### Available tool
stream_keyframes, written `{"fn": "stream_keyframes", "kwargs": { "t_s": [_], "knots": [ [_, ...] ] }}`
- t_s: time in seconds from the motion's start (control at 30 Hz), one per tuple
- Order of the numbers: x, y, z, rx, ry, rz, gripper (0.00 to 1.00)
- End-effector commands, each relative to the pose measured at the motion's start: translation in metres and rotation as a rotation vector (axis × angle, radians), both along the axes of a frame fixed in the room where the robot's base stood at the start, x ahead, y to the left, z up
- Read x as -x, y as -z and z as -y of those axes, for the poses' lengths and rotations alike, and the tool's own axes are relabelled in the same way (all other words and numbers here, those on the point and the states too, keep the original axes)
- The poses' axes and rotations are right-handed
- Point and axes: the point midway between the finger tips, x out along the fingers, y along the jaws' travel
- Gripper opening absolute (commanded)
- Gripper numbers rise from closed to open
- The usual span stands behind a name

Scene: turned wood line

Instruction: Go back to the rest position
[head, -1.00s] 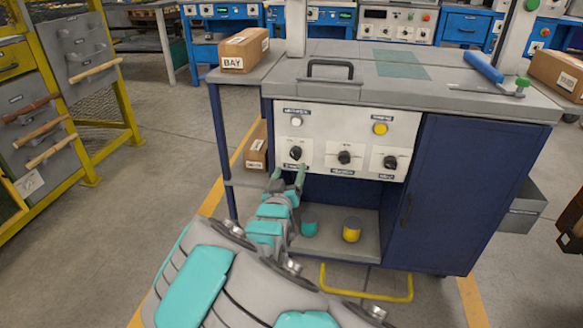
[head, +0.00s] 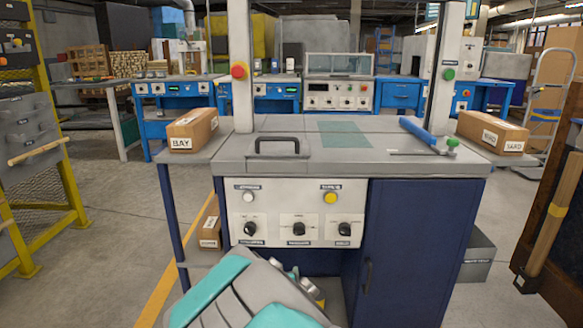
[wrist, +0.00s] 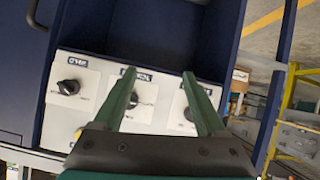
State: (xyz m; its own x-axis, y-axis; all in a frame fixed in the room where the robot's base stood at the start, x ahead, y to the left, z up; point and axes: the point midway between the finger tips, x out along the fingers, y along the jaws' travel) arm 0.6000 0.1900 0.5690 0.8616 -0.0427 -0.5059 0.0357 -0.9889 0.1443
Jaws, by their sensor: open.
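My gripper (wrist: 160,82) shows in the wrist view with its two green fingers apart and nothing between them. It faces the white control panel (wrist: 90,60), which appears upside down there. One finger overlaps the middle knob (wrist: 135,101) and the other overlaps the knob at picture right (wrist: 189,113); contact cannot be told. In the head view my grey and teal arm (head: 250,290) is folded low in front of the workstation, and my gripper's fingers cannot be made out. The panel (head: 270,208) carries three black knobs, a white button (head: 248,197) and a yellow button (head: 330,198).
The workstation's grey top (head: 400,155) holds a blue-handled tool (head: 417,131). Cardboard boxes stand at its left (head: 193,130) and right (head: 491,131). A blue cabinet door (head: 415,250) is at right. A yellow rack (head: 65,190) stands at left, with open floor between.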

Motion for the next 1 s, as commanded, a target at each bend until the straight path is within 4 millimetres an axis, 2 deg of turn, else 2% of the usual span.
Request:
{"fn": "stream_keyframes", "kwargs": {
  "t_s": [0.03, 0.17, 0.27, 0.47, 0.6, 0.73, 0.8, 0.9, 1.0],
  "knots": [
    [0.010, -0.002, 0.016, -0.032, 0.016, -0.068, 0.74],
    [0.054, 0.008, 0.047, -0.090, 0.030, -0.278, 0.74],
    [0.095, 0.010, 0.068, -0.128, 0.036, -0.431, 0.74],
    [0.197, 0.004, 0.110, -0.167, 0.045, -0.720, 0.74],
    [0.275, -0.005, 0.139, -0.166, 0.058, -0.910, 0.74],
    [0.340, -0.014, 0.164, -0.144, 0.081, -1.054, 0.74],
    [0.367, -0.019, 0.174, -0.131, 0.094, -1.108, 0.74],
    [0.392, -0.023, 0.184, -0.116, 0.109, -1.164, 0.74],
    [0.404, -0.026, 0.189, -0.107, 0.118, -1.188, 0.74]
  ]
}}
